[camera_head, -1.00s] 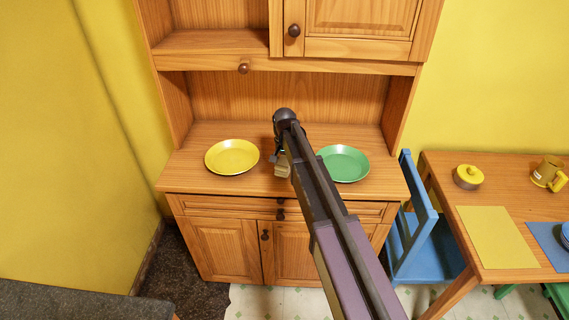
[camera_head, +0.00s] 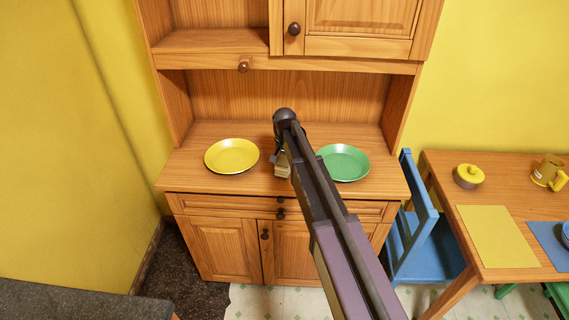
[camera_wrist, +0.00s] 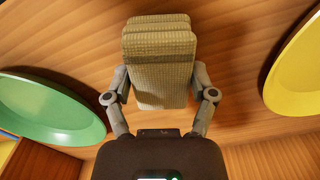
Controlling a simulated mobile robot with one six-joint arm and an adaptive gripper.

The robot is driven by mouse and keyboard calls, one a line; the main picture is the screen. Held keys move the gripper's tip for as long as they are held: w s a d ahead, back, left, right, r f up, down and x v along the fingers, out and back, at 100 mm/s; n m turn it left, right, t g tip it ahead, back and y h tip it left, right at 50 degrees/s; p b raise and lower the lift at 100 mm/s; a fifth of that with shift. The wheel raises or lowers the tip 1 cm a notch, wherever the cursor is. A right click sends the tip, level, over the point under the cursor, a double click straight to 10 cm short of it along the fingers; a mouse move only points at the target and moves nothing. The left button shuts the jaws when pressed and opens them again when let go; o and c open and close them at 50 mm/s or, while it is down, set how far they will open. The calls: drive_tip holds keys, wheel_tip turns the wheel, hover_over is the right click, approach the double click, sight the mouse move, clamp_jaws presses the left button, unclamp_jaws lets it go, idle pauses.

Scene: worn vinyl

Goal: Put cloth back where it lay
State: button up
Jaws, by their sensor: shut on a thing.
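The cloth (camera_wrist: 160,75) is a folded, checked, olive-tan bundle in the wrist view. My gripper (camera_wrist: 160,98) is shut on it, with one finger on each side. In the head view a small part of the cloth (camera_head: 283,171) shows beside my arm, over the sideboard top (camera_head: 270,185) between the two plates. My arm hides most of the gripper there. I cannot tell whether the cloth touches the wood.
A yellow plate (camera_head: 232,156) lies left of my gripper and a green plate (camera_head: 343,163) right of it. The hutch's back panel and upper cupboard (camera_head: 360,25) stand behind and above. A blue chair (camera_head: 420,235) and a table (camera_head: 490,200) are at the right.

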drive_tip(key=shift+f+b, duration=0.4)
drive_tip(key=shift+f, duration=0.05)
idle(0.6)
drive_tip(key=o, duration=0.9)
drive_tip(key=shift+r+p, duration=0.5)
drive_tip(key=shift+r, duration=0.05)
drive_tip(key=shift+r+p, duration=3.45)
drive_tip(key=shift+f, duration=0.1)
